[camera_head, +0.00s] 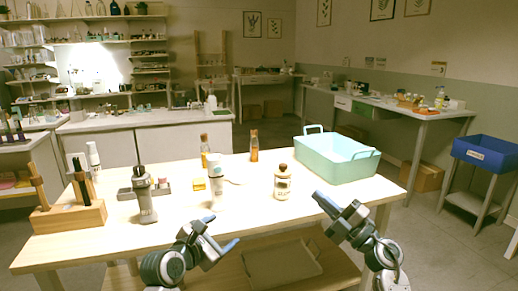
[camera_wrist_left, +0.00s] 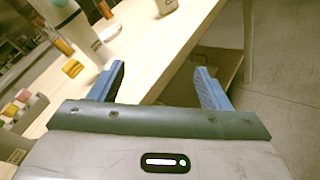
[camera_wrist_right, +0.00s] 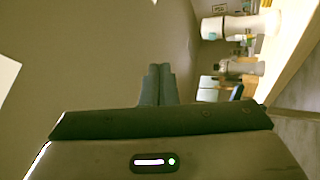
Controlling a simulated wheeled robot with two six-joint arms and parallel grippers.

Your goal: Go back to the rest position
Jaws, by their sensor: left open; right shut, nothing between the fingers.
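My left gripper (camera_head: 216,245) is in front of the table's near edge in the head view. Its blue fingers are apart and empty in the left wrist view (camera_wrist_left: 160,85). My right gripper (camera_head: 335,208) is near the table's front right corner, and its fingers are together with nothing between them in the right wrist view (camera_wrist_right: 157,84). Neither gripper touches a bottle. A white bottle (camera_head: 216,186) stands upright at mid-table. A cream bottle with a brown cap (camera_head: 282,185) stands upright to its right, left of my right gripper.
A mint-green basket (camera_head: 337,158) stands at the table's back right. Two amber bottles (camera_head: 254,146) (camera_head: 204,151) stand at the back. A wooden holder (camera_head: 70,217), a dark grey device (camera_head: 145,197) and a yellow block (camera_head: 199,184) are further left. The table's front middle is clear.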

